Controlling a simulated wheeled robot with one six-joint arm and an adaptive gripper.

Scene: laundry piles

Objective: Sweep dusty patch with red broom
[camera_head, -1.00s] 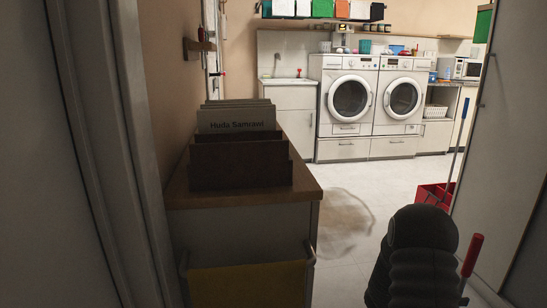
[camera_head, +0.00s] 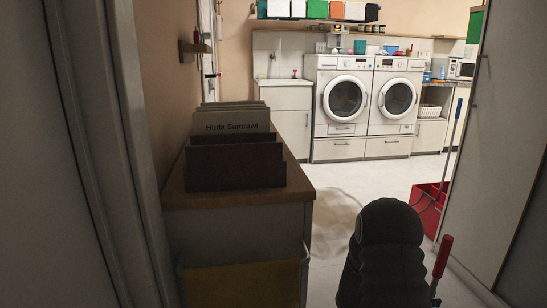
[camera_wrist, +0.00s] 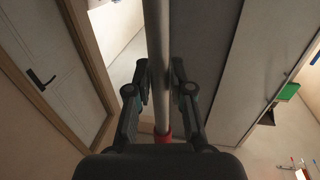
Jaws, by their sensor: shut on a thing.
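My gripper (camera_wrist: 160,90) is shut around a long grey pole (camera_wrist: 157,35) in the wrist view. The pole has a red part (camera_wrist: 162,137) close to the gripper. In the head view a red handle end (camera_head: 443,257) sticks up just right of my dark arm, which hides the gripper. The broom's head is not in view. The dusty patch (camera_head: 335,212) is a faint, greyish-brown area on the pale floor, right of the wooden-topped cabinet. My arm covers part of its near side.
The wooden-topped cabinet (camera_head: 240,220) with a file holder stands close on the left. A tall grey panel (camera_head: 500,150) is close on the right. A red bin (camera_head: 425,207) with a pole leaning from it stands beyond my arm. Open floor reaches the washing machines (camera_head: 345,100).

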